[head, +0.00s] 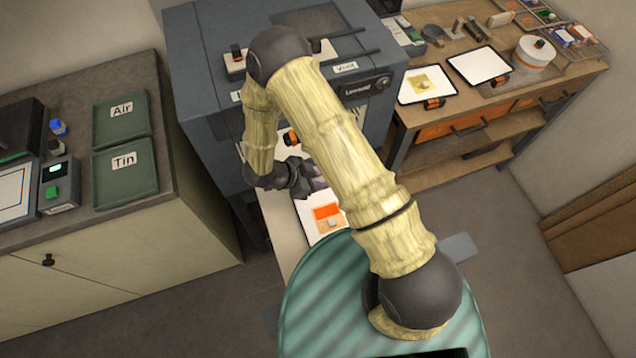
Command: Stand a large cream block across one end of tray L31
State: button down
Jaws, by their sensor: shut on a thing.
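My gripper (308,183) hangs in front of the grey cabinet, just above the far end of a white tray. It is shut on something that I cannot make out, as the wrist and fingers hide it. The white tray (311,231) lies below, partly covered by my arm, with an orange panel (326,211) and a small cream piece (333,223) on it. Two more white trays lie on the right bench: one with a yellow piece (427,80), one bare (480,64). No L31 label is readable. I cannot make out a large cream block.
A grey cabinet (200,80) stands behind my arm. On the left counter are green trays marked Air (121,125) and Tin (124,178), beside a small device (58,185). A round white container (534,52) stands on the right bench. Floor shows at right.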

jog(key=shift+f, duration=0.1)
jog(key=c, duration=1.3)
grip_release()
jog(key=shift+a+r+p, duration=0.1)
jog(key=shift+r+p, duration=0.15)
jog(key=shift+p, duration=0.05)
jog(key=p+v, duration=0.7)
jog(key=v, duration=0.4)
jog(key=shift+s+a, duration=0.15)
jog(key=shift+a, duration=0.2)
